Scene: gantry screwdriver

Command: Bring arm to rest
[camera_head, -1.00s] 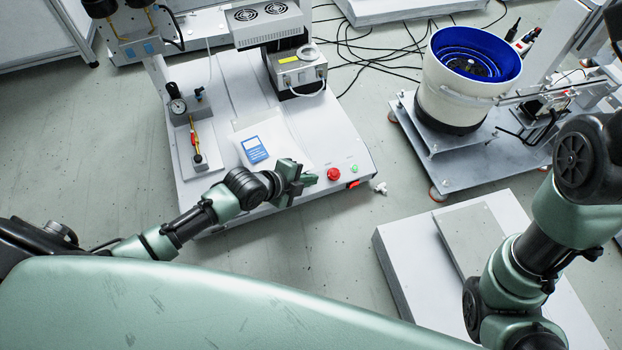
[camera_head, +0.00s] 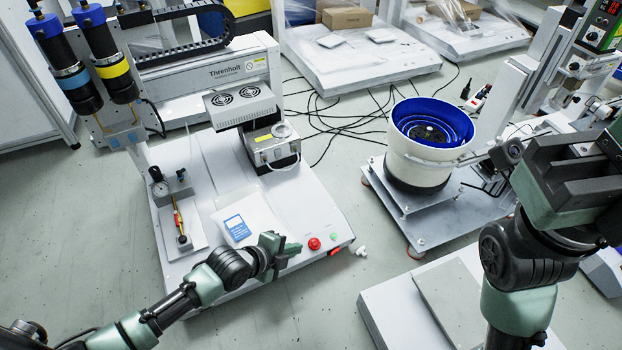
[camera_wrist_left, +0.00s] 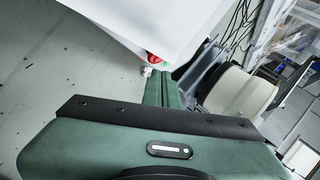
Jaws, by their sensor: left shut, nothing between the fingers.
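My left arm comes in from the lower left of the head view. Its gripper (camera_head: 282,252) is shut and empty, at the front edge of the gantry screwdriver machine (camera_head: 290,205), left of the red button (camera_head: 314,243). In the left wrist view the closed green fingers (camera_wrist_left: 168,88) point towards the machine's front corner. My right arm stands at the right of the head view. Its dark, blocky gripper (camera_head: 575,165) is raised towards the camera, and its finger gap cannot be made out.
A white bowl feeder with a blue inside (camera_head: 418,165) stands on a metal plate behind a low white platform (camera_head: 385,310). Black cables (camera_head: 345,125) lie on the floor at the back. A small white piece (camera_head: 361,251) lies by the machine's front right corner. Grey floor is open at left.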

